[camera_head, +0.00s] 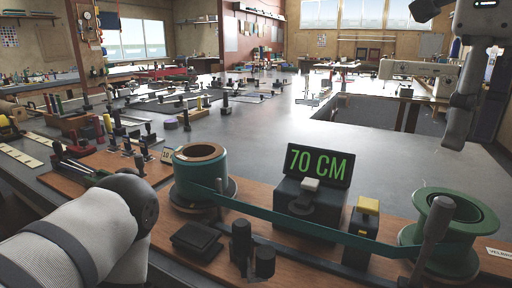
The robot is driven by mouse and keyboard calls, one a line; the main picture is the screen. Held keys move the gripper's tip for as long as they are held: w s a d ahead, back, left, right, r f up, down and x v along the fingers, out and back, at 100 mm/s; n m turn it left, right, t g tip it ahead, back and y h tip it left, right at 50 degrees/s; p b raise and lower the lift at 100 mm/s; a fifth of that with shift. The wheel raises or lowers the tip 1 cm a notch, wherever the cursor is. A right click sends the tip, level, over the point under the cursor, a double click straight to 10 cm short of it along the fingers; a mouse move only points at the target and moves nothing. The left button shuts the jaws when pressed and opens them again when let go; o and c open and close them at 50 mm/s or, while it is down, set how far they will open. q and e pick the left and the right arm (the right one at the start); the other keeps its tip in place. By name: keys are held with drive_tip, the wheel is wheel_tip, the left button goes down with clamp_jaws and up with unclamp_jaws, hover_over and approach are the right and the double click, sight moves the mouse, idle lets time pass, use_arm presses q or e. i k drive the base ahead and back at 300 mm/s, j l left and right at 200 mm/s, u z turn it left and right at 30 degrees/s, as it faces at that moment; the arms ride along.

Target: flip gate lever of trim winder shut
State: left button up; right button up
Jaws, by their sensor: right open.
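The trim winder stands on a brown wooden board (300,244) in front of me. A spool of green trim (201,172) is at its left and a green reel (446,232) at its right, with a green ribbon (300,224) stretched between them. A dark block with a yellow top (367,206) stands at the ribbon; I cannot tell for sure which part is the gate lever. A grey handle (433,228) rises in front of the right reel. My right gripper (459,142) is open and empty, high above the right reel, touching nothing. My left arm shows at lower left; its gripper is out of view.
A display reading 70 CM (318,166) stands behind the ribbon. Dark posts (241,242) and a flat black pad (196,239) sit in front of it. Tools and small racks crowd the grey table at left.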

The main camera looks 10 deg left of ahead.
sight(265, 269)
drive_tip(key=k, duration=1.5)
